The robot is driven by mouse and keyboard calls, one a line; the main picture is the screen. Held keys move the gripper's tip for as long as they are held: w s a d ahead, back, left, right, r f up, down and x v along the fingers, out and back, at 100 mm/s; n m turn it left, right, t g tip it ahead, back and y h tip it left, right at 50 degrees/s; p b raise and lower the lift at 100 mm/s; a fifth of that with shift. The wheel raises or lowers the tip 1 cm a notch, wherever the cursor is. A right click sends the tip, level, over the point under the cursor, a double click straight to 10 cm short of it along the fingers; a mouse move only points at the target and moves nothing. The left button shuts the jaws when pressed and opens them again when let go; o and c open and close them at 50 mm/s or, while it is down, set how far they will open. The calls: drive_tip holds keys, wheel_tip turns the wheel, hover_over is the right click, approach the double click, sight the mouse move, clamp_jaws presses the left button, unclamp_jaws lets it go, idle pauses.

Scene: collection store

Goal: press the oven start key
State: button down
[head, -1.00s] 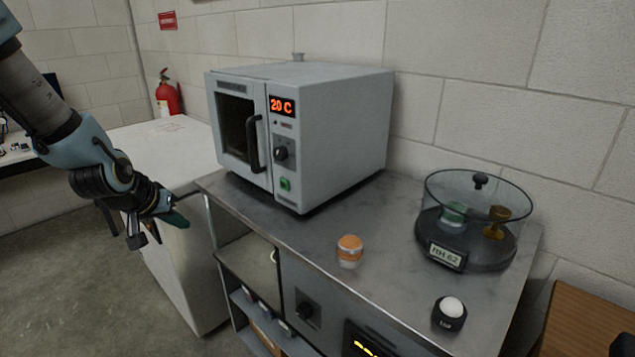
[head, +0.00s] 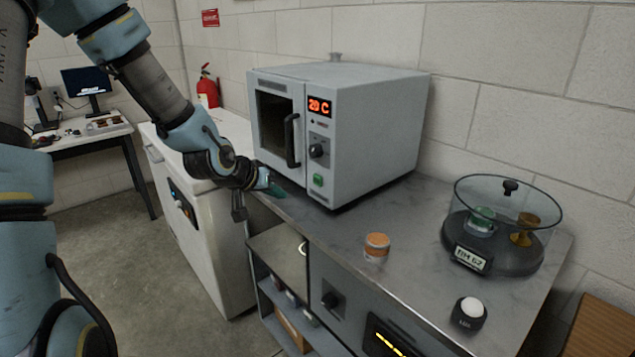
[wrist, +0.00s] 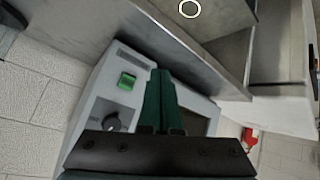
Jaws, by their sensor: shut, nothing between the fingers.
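The grey oven (head: 383,130) stands on a metal-topped bench, its door shut and its red display (head: 319,107) reading 20 C. The green start key (head: 318,180) is low on the oven's front panel, below a black knob (head: 316,151). My gripper (head: 275,191) is shut and empty, in front of the oven's lower left side, left of the key and apart from it. In the wrist view the dark green fingers (wrist: 160,85) are together, and the key (wrist: 127,81) shows just left of them, with the knob (wrist: 109,121) further down.
An orange-banded jar (head: 377,246), a glass-domed vessel (head: 500,225) and a small dark holder with a white ball (head: 469,312) stand on the bench (head: 420,290) to the right. A white chest cabinet (head: 200,235) is at left. The oven's black door handle (head: 291,140) projects near my arm.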

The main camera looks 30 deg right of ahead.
drive_tip(key=b, duration=0.3)
approach(314, 184)
drive_tip(key=shift+a+f+x, duration=0.1)
drive_tip(key=shift+f+x, duration=0.05)
drive_tip(key=shift+x, duration=0.7)
drive_tip(key=shift+a+f+x, duration=0.1)
drive_tip(key=shift+a+x, duration=0.05)
drive_tip(key=shift+x, duration=0.7)
drive_tip(key=shift+a+f+x, duration=0.1)
drive_tip(key=shift+f+x, duration=0.05)
drive_tip(key=shift+x, duration=0.7)
drive_tip(key=shift+d, duration=0.1)
drive_tip(key=shift+d, duration=0.25)
drive_tip(key=shift+w+d+r, duration=0.1)
drive_tip(key=shift+d, duration=0.35)
idle(0.4)
drive_tip(key=shift+a, duration=0.15)
drive_tip(key=shift+s+a, duration=0.2)
drive_tip(key=shift+a, duration=0.5)
drive_tip(key=shift+a, duration=0.1)
drive_tip(key=shift+s+a+p, duration=0.25)
drive_tip(key=shift+a+p, duration=0.2)
drive_tip(key=shift+a, duration=0.7)
drive_tip(key=shift+s+a+p, duration=0.2)
drive_tip(key=shift+a+p, duration=0.25)
drive_tip(key=shift+a, duration=0.75)
